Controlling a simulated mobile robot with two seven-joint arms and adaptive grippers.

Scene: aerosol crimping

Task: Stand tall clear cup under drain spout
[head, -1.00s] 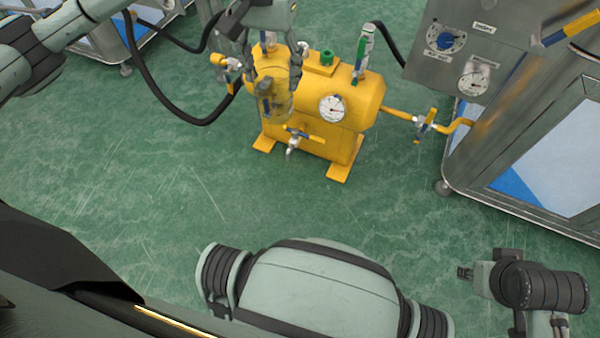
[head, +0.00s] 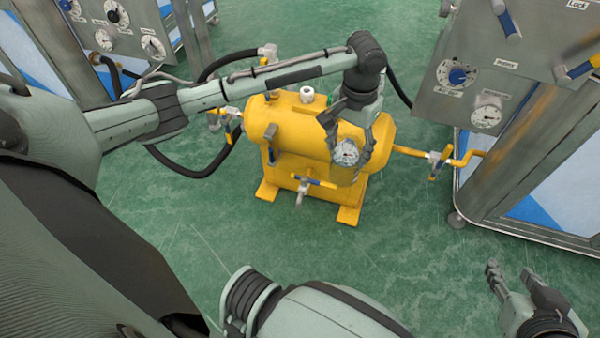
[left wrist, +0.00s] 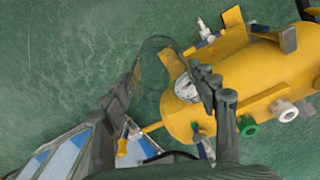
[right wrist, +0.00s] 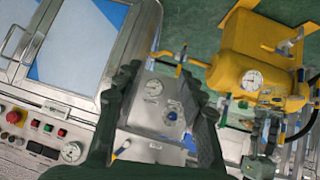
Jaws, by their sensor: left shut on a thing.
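My left gripper (head: 345,142) is shut on the tall clear cup (head: 345,174), in front of the right end of the yellow tank (head: 290,130). The cup is see-through, and the tank's gauge shows behind it. In the left wrist view the cup (left wrist: 157,68) is a faint outline between the fingers. The spout also shows in the left wrist view (left wrist: 203,28). My right gripper (head: 510,272) is open and empty at lower right.
The tank stands on yellow feet (head: 349,214) on the green floor (head: 400,255). A yellow pipe with a valve (head: 436,160) runs right to a metal cabinet (head: 475,85). A black hose (head: 195,172) loops at the left. The floor in front of the tank is clear.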

